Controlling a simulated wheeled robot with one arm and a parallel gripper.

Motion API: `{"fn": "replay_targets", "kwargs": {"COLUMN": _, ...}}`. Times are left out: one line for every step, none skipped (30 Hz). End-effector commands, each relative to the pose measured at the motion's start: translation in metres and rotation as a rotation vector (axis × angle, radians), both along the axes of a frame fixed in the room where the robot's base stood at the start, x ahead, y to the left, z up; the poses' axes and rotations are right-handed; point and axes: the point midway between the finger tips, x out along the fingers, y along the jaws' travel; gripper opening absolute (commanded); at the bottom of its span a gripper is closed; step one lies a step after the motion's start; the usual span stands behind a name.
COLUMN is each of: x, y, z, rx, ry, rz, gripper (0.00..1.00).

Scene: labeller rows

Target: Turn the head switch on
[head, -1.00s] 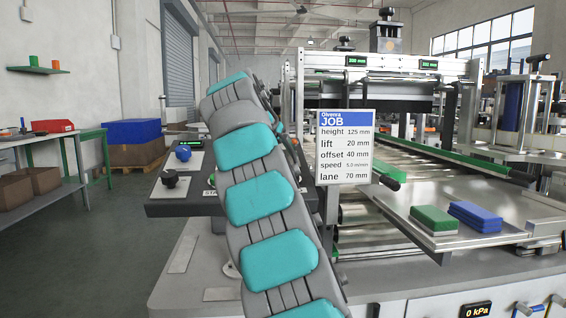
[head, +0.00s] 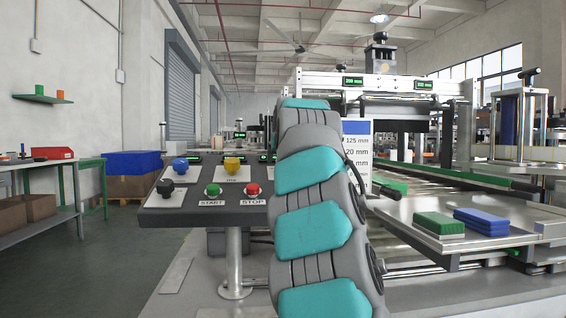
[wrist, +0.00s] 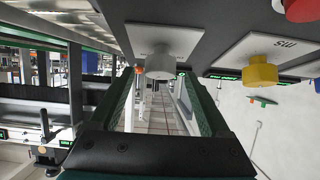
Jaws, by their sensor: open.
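The control panel (head: 165,213) stands left of my arm in the head view. It carries a black knob (head: 165,188), a blue knob (head: 180,165), a yellow knob (head: 232,166), a green START button (head: 213,190) and a red STOP button (head: 253,190). My gripper is hidden behind my arm in the head view. In the wrist view my gripper (wrist: 158,76) is open, with a pale grey knob (wrist: 161,64) on a white plate between or just beyond its fingertips. I cannot tell whether they touch. The yellow knob (wrist: 260,73), on a plate marked "SW", is to its right. I cannot read which knob is the head switch.
A job card (head: 358,135) is partly hidden behind my arm. A tray (head: 400,212) with green blocks (head: 438,224) and blue blocks (head: 482,220) lies to the right. A metal post (head: 234,262) carries the panel. Floor at the left is open.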

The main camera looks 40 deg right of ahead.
Motion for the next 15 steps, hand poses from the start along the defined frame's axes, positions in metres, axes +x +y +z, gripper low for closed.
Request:
{"fn": "replay_targets", "kwargs": {"x": 0.005, "y": -0.005, "z": -0.004, "rx": 0.002, "ry": 0.004, "rz": -0.001, "gripper": 0.81}}
{"fn": "replay_targets", "kwargs": {"x": 0.008, "y": -0.007, "z": -0.005, "rx": 0.002, "ry": 0.004, "rz": -0.001, "gripper": 0.81}}
{"fn": "replay_targets", "kwargs": {"x": 0.011, "y": -0.009, "z": -0.007, "rx": 0.002, "ry": 0.004, "rz": -0.001, "gripper": 0.81}}
{"fn": "replay_targets", "kwargs": {"x": 0.013, "y": -0.01, "z": -0.007, "rx": 0.001, "ry": 0.003, "rz": -0.002, "gripper": 0.81}}
{"fn": "replay_targets", "kwargs": {"x": 0.015, "y": -0.01, "z": -0.008, "rx": 0.0, "ry": 0.003, "rz": -0.001, "gripper": 0.81}}
{"fn": "replay_targets", "kwargs": {"x": 0.017, "y": -0.011, "z": -0.008, "rx": -0.001, "ry": 0.002, "rz": -0.001, "gripper": 0.81}}
{"fn": "replay_targets", "kwargs": {"x": 0.018, "y": -0.012, "z": -0.008, "rx": -0.001, "ry": 0.001, "rz": -0.001, "gripper": 0.81}}
{"fn": "replay_targets", "kwargs": {"x": 0.02, "y": -0.012, "z": -0.009, "rx": -0.001, "ry": 0.001, "rz": -0.001, "gripper": 0.81}}
{"fn": "replay_targets", "kwargs": {"x": 0.021, "y": -0.013, "z": -0.01, "rx": -0.001, "ry": 0.001, "rz": -0.001, "gripper": 0.81}}
{"fn": "replay_targets", "kwargs": {"x": 0.021, "y": -0.013, "z": -0.01, "rx": -0.001, "ry": 0.0, "rz": 0.0, "gripper": 0.81}}
{"fn": "replay_targets", "kwargs": {"x": 0.022, "y": -0.014, "z": -0.011, "rx": -0.001, "ry": 0.0, "rz": 0.0, "gripper": 0.81}}
{"fn": "replay_targets", "kwargs": {"x": 0.022, "y": -0.014, "z": -0.011, "rx": 0.0, "ry": 0.0, "rz": 0.0, "gripper": 0.81}}
{"fn": "replay_targets", "kwargs": {"x": 0.022, "y": -0.014, "z": -0.011, "rx": 0.001, "ry": 0.001, "rz": 0.0, "gripper": 0.81}}
{"fn": "replay_targets", "kwargs": {"x": 0.023, "y": -0.014, "z": -0.011, "rx": 0.001, "ry": 0.001, "rz": 0.0, "gripper": 0.81}}
{"fn": "replay_targets", "kwargs": {"x": 0.023, "y": -0.014, "z": -0.012, "rx": 0.001, "ry": 0.001, "rz": 0.0, "gripper": 0.81}}
